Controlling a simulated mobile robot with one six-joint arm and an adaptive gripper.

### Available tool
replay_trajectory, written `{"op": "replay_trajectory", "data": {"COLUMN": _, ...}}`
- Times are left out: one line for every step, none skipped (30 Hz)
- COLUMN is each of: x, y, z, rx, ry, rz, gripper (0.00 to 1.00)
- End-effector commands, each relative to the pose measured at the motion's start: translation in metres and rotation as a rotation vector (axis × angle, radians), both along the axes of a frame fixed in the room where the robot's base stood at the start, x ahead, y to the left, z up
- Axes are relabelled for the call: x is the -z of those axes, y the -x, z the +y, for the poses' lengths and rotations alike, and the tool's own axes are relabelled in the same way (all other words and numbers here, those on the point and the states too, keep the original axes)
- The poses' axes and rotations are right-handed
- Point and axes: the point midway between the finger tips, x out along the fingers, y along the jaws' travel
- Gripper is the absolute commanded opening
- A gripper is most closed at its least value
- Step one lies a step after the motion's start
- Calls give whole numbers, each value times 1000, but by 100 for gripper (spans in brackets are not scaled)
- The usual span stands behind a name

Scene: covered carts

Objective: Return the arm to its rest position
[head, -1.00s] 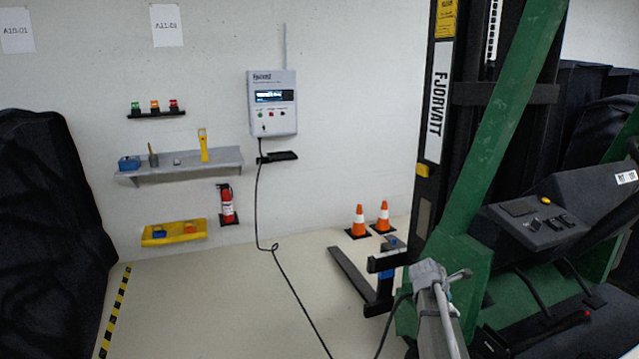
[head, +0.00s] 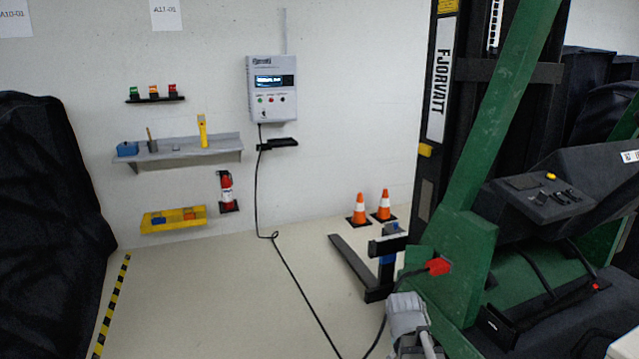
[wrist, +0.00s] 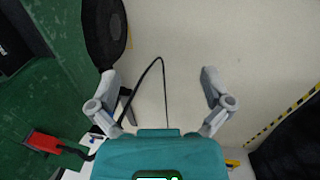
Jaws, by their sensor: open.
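My gripper (wrist: 158,78) is open in the wrist view, its two grey fingers spread apart with nothing between them. Pale floor and a black cable (wrist: 163,85) show beyond the fingers. In the head view a grey part of my arm is low, right of centre, in front of the green truck (head: 470,235); the fingertips are not clear there. A red connector (head: 438,267) sits at the truck's green side, with the black cable (head: 290,270) running from it towards the wall charger (head: 272,88). The red connector also shows in the wrist view (wrist: 42,142), left of my gripper and apart from it.
Two orange cones (head: 384,205) stand by the wall near the truck's forks (head: 350,262). A grey shelf (head: 190,152) and a fire extinguisher (head: 226,190) are on the wall. A dark covered cart (head: 45,200) stands at the left.

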Motion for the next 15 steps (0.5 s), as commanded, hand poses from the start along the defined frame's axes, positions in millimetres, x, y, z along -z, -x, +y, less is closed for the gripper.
{"op": "replay_trajectory", "data": {"x": 7, "y": 12, "z": 7, "rx": 47, "ry": -24, "rz": 1, "gripper": 100}}
{"op": "replay_trajectory", "data": {"x": 8, "y": 16, "z": 11, "rx": 76, "ry": -36, "rz": 3, "gripper": 100}}
{"op": "replay_trajectory", "data": {"x": 10, "y": 21, "z": 15, "rx": 109, "ry": -52, "rz": 6, "gripper": 100}}
{"op": "replay_trajectory", "data": {"x": 11, "y": 24, "z": 18, "rx": 133, "ry": -62, "rz": 8, "gripper": 100}}
{"op": "replay_trajectory", "data": {"x": 12, "y": 27, "z": 21, "rx": 154, "ry": -70, "rz": 9, "gripper": 100}}
{"op": "replay_trajectory", "data": {"x": 14, "y": 32, "z": 25, "rx": 181, "ry": -83, "rz": 12, "gripper": 100}}
{"op": "replay_trajectory", "data": {"x": 15, "y": 35, "z": 27, "rx": 200, "ry": -91, "rz": 14, "gripper": 100}}
{"op": "replay_trajectory", "data": {"x": 16, "y": 37, "z": 29, "rx": 218, "ry": -98, "rz": 15, "gripper": 100}}
{"op": "replay_trajectory", "data": {"x": 17, "y": 41, "z": 32, "rx": 243, "ry": -108, "rz": 19, "gripper": 100}}
{"op": "replay_trajectory", "data": {"x": 18, "y": 44, "z": 34, "rx": 260, "ry": -116, "rz": 22, "gripper": 100}}
{"op": "replay_trajectory", "data": {"x": 19, "y": 47, "z": 36, "rx": 276, "ry": -122, "rz": 25, "gripper": 100}}
{"op": "replay_trajectory", "data": {"x": 20, "y": 50, "z": 38, "rx": 297, "ry": -130, "rz": 27, "gripper": 100}}
{"op": "replay_trajectory", "data": {"x": 21, "y": 52, "z": 40, "rx": 313, "ry": -136, "rz": 29, "gripper": 100}}
{"op": "replay_trajectory", "data": {"x": 22, "y": 55, "z": 42, "rx": 327, "ry": -143, "rz": 31, "gripper": 100}}
{"op": "replay_trajectory", "data": {"x": 23, "y": 58, "z": 45, "rx": 347, "ry": -151, "rz": 35, "gripper": 100}}
